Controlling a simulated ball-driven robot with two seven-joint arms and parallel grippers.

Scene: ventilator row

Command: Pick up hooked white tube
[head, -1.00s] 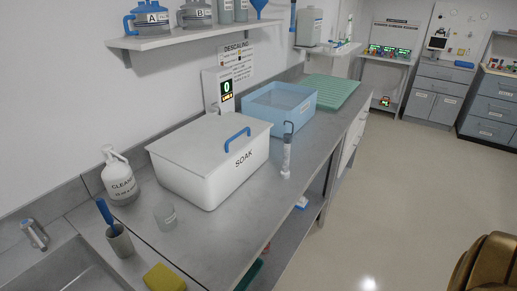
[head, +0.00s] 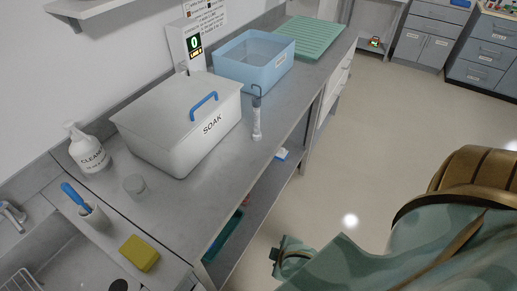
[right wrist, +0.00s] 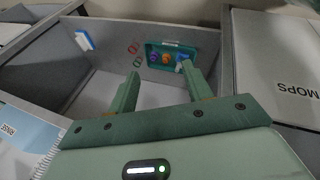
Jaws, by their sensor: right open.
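The hooked white tube (head: 257,122) stands upright on the steel counter near its front edge, with a dark hook curving over its top. It is in front of the blue bin and to the right of the white SOAK box (head: 160,120). My right gripper (head: 283,258) is low at the bottom of the head view, in front of the counter and well apart from the tube. In the right wrist view its fingers (right wrist: 162,85) are spread with nothing between them. The tube is not seen in the right wrist view. My left gripper is not in view.
The blue bin (head: 286,72) and green ribbed mat (head: 327,38) lie farther along the counter. A teal tray (right wrist: 153,62) holds small coloured items. Open floor lies right.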

